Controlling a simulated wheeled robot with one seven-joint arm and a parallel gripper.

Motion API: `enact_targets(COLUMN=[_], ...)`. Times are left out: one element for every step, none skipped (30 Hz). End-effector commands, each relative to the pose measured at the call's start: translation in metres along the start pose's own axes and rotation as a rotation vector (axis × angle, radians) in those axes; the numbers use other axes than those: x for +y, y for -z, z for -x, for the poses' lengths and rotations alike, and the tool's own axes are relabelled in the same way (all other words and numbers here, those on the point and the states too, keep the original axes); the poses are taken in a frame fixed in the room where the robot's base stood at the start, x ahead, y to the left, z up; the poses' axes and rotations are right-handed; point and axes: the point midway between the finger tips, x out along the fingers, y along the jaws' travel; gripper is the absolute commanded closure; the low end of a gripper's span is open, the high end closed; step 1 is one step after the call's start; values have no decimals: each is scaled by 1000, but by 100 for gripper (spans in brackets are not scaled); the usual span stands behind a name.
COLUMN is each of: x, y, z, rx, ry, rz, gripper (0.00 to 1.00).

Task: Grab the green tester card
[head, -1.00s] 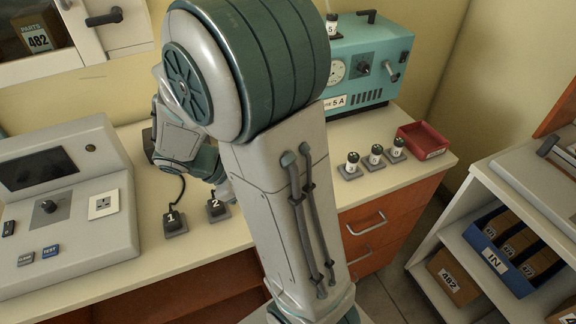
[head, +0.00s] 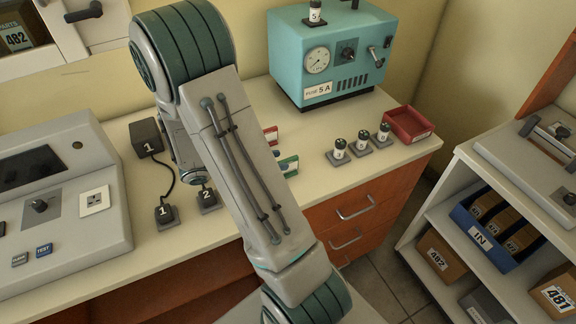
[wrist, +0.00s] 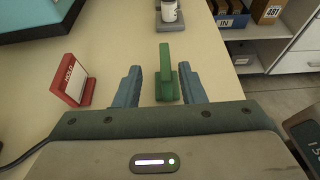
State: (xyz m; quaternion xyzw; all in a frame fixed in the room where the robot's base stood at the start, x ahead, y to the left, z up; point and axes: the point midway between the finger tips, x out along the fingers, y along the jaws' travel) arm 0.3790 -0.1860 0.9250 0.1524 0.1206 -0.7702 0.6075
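The green tester card (wrist: 166,62) stands upright in a green base, seen edge-on in the wrist view. In the head view the green card (head: 289,165) shows partly, just right of my arm. My gripper (wrist: 160,78) is open, with one blue finger on each side of the card. Gaps show between the fingers and the card, so it does not look gripped.
A red card (wrist: 72,80) in its holder stands left of my gripper. A white vial (wrist: 169,12) stands beyond the green card. The teal machine (head: 330,55) is at the back, and a red tray (head: 409,125) is at the right. The counter's front edge is close by.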

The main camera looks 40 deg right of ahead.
Motion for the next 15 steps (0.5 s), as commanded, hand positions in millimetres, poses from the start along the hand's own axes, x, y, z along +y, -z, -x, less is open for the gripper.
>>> enact_targets(x=[-1,-1,-1,-1,-1,-2,-3,-4,-5,-6,-8,-7,-7,-7,-7], y=[0,0,0,0,-1,-2,-4,-5,-7,-8,-9,-8,-8,-8,-7], z=[-5,-7,-8,-10,-12,-16,-19,-23,-30,-35,-39,-45,-49,-53,-56], rx=[1,1,1,1,1,1,0,0,1,1,1,0,1,1,2], ry=[3,2,1,1,1,3,5,5,6,6,7,5,5,4,3], rz=[0,0,1,1,1,1,0,0,0,1,1,1,1,1,1], gripper=[64,64,64,64,64,64,64,64,64,64,64,64,64,64,64])
